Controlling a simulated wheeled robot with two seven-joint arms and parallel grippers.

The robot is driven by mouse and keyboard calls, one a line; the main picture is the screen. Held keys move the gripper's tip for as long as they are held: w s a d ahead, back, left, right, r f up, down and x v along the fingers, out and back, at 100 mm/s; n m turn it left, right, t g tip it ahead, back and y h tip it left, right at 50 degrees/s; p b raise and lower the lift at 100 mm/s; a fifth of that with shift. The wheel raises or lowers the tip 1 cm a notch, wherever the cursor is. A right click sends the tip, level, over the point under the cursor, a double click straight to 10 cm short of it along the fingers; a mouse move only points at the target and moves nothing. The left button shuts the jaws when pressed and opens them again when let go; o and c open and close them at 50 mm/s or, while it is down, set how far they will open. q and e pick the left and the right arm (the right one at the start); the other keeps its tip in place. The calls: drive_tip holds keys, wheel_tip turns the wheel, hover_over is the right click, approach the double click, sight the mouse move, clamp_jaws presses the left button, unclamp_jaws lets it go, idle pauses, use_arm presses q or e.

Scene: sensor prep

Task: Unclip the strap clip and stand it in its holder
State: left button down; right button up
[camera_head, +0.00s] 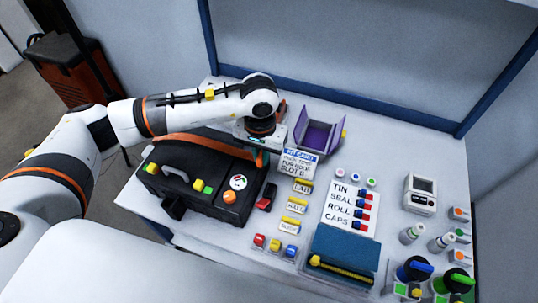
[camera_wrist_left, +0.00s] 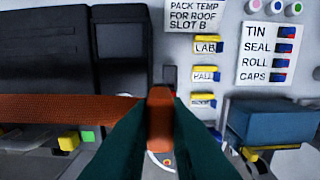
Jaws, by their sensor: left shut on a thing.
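An orange strap (camera_head: 200,141) runs across the top of a black case (camera_head: 212,162); it also shows as a wide band in the left wrist view (camera_wrist_left: 70,108). My left gripper (camera_head: 258,152) is over the right end of the case. In the left wrist view its dark teal fingers (camera_wrist_left: 160,135) are shut on an upright orange piece, seemingly the strap clip (camera_wrist_left: 160,112). The strap's end lies close beside the clip; I cannot tell whether they are joined. My right gripper is not in view.
A kit card (camera_head: 298,162), several labelled blocks, a checklist board (camera_head: 350,206) and a blue box (camera_head: 345,250) lie to the right. A small black-and-red object (camera_head: 267,197) sits right of the case.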

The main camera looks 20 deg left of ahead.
use_arm(q)
drive_tip(key=a+b, duration=0.1)
drive_tip(key=a, duration=0.1)
drive_tip(key=a+f+b, duration=0.1)
drive_tip(key=a, duration=0.1)
drive_tip(key=s+a+f+b, duration=0.1)
drive_tip(key=a, duration=0.2)
drive_tip(key=shift+s+a+b, duration=0.15)
drive_tip(key=shift+a+b, duration=0.2)
drive_tip(key=shift+a, duration=0.55)
